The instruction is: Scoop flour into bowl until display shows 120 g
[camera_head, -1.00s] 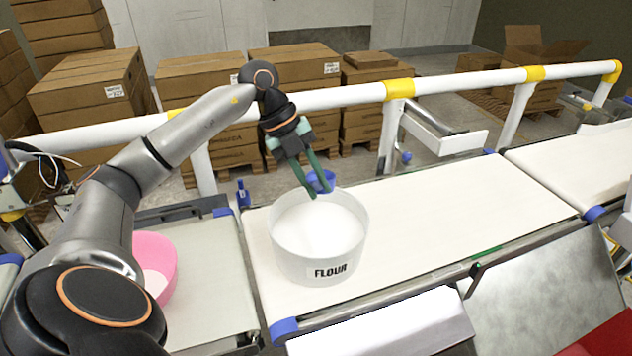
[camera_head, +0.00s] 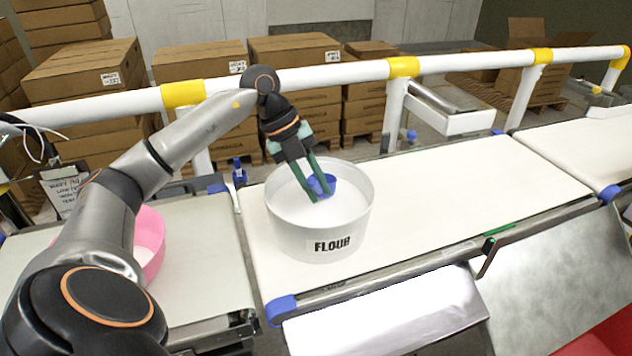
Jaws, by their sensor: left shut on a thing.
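A white tub labelled FLOUR (camera_head: 318,242) stands on the belt and holds white flour (camera_head: 345,208). My left gripper (camera_head: 317,194) points down inside the tub's rim, shut on a blue scoop (camera_head: 323,183). The scoop is inside the tub near its back; whether it touches the flour or holds any, I cannot tell. A pink bowl (camera_head: 152,240) stands on the left belt section, partly hidden by my left arm. Some white shows inside the bowl. No display reading is visible. My right gripper is not in view.
A white and yellow guard rail (camera_head: 310,77) runs behind the belt, with cardboard boxes (camera_head: 85,80) beyond it. A small blue object (camera_head: 239,172) stands at the belt's back edge. The belt (camera_head: 460,185) right of the tub is clear.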

